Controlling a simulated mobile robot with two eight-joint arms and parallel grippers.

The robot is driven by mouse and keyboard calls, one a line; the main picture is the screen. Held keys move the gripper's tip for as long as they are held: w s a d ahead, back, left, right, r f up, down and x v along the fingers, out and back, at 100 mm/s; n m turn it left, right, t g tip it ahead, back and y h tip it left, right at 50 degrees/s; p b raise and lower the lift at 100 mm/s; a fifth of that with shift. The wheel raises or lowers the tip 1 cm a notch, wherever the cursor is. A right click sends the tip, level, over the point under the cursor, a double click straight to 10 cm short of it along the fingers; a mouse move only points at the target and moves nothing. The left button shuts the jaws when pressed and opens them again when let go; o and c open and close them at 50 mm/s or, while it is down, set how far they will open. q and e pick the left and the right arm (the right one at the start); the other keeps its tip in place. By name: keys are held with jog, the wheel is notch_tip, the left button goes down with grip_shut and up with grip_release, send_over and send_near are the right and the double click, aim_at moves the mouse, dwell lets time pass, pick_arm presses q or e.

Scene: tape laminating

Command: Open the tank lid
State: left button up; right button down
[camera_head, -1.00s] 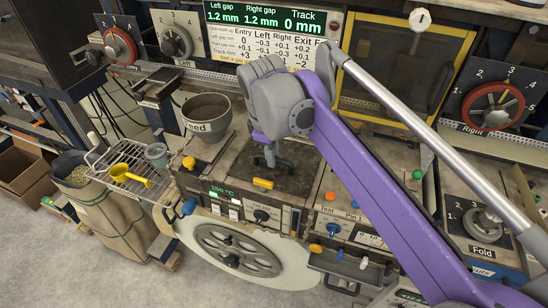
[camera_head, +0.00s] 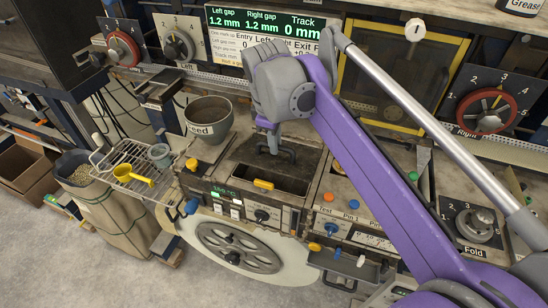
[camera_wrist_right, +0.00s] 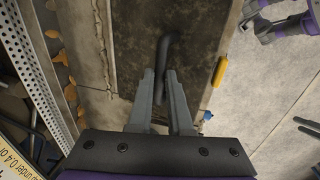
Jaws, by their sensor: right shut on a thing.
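The tank (camera_head: 262,180) stands in the middle of the machine in the head view, its dark opening showing at the front. Its dark grey lid (camera_head: 246,150) is raised, with its front edge up off the tank rim. My right gripper (camera_head: 270,141) is shut on the black lid handle (camera_head: 287,153). The right wrist view shows the handle (camera_wrist_right: 163,52) between the gripper's fingers (camera_wrist_right: 160,95), over the stained lid (camera_wrist_right: 130,40). A purple and grey part at that view's top right may be my left gripper; its jaws are unclear.
A grey bowl (camera_head: 208,116) stands left of the tank. A wire rack with a yellow scoop (camera_head: 135,176) is farther left. A yellow-framed window (camera_head: 400,75) is behind my right arm.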

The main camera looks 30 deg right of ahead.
pick_arm(q)
jog(key=shift+w+r+p, duration=0.3)
jog(key=shift+w+r, duration=0.05)
jog(key=shift+r, duration=0.3)
pick_arm(e)
jog(key=shift+w+d+r, duration=0.4)
jog(key=shift+d+r, duration=0.05)
jog(key=shift+r, duration=0.15)
jog(key=shift+w+d+r+p, duration=0.65)
jog(key=shift+d+r, duration=0.1)
jog(key=shift+r, duration=0.2)
jog(key=shift+w+d, duration=0.1)
pick_arm(q)
jog(key=shift+w+d+r, duration=0.1)
jog(key=shift+w+r, duration=0.15)
jog(key=shift+r, duration=0.2)
jog(key=shift+w+r, duration=0.2)
jog(key=shift+r, duration=0.25)
